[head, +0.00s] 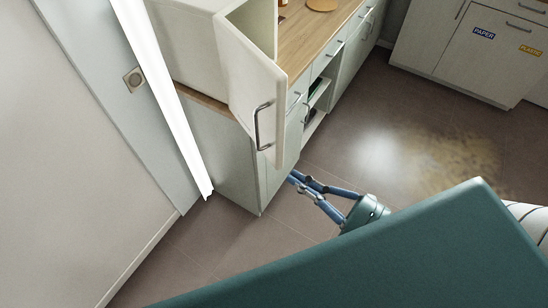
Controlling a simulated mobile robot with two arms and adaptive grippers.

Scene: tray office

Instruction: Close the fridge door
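The fridge (188,42) is a small cream-white box on the counter at the upper left. Its door (248,75) stands open, swung out towards me, with its panel and metal handle (262,127) in view. The gap between door and body shows at the top. My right gripper (294,180) reaches in from the right, just below and to the right of the door's lower corner. Its blue fingers converge at the tips and look shut, with nothing seen between them. I cannot tell whether they touch the door or cabinet. My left gripper is out of view.
A wood-topped counter (305,28) with cabinets and an open shelf runs behind the door. Cabinets labelled PAPER and PLASTIC (485,50) stand at the upper right. A wall and a bright white strip (160,90) are on the left. Brown floor (385,110) is clear between the cabinets.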

